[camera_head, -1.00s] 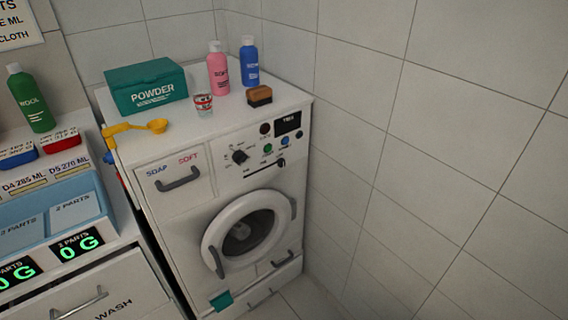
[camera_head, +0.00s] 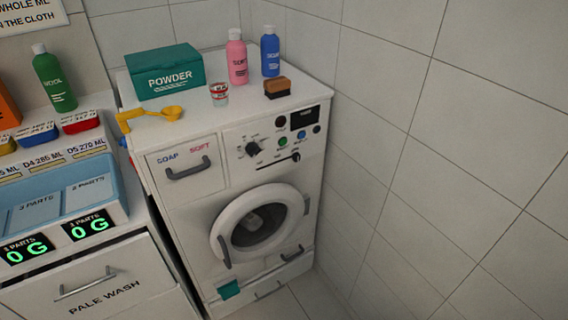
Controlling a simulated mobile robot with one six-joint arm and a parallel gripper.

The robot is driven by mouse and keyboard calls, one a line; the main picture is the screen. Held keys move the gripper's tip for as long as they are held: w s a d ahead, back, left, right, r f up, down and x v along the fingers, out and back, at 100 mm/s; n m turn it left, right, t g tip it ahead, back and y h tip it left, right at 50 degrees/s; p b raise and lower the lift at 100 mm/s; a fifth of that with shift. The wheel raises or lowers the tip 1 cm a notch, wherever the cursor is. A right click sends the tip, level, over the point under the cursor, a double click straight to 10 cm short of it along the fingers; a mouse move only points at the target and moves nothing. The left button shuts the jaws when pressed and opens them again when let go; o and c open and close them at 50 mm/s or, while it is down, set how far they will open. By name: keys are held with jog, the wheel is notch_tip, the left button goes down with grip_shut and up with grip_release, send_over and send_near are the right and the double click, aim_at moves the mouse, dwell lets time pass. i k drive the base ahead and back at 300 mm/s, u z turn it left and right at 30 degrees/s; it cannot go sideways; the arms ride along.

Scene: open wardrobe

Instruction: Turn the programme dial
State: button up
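The programme dial (camera_head: 253,148) is a dark round knob on the washing machine's white front panel, right of the soap drawer (camera_head: 187,164). Small markings surround it, too small to read. The washing machine (camera_head: 190,220) stands against the tiled wall with its round door (camera_head: 225,216) closed. A slider (camera_head: 295,157), coloured buttons and a dark display (camera_head: 304,118) sit to the right of the dial. My gripper is not in view.
On the machine's top are a teal powder box (camera_head: 168,76), pink bottle (camera_head: 237,60), blue bottle (camera_head: 270,54), small cup (camera_head: 219,95), brush (camera_head: 277,89) and yellow scoop (camera_head: 168,112). A counter with a blue tray (camera_head: 120,208) stands left. A tiled wall (camera_head: 430,150) is close on the right.

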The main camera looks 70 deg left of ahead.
aim_at(253, 149)
jog(key=z, duration=0.3)
jog(key=k, duration=1.05)
jog(key=u, duration=1.75)
jog(key=i, duration=0.3)
jog(key=z, duration=0.4)
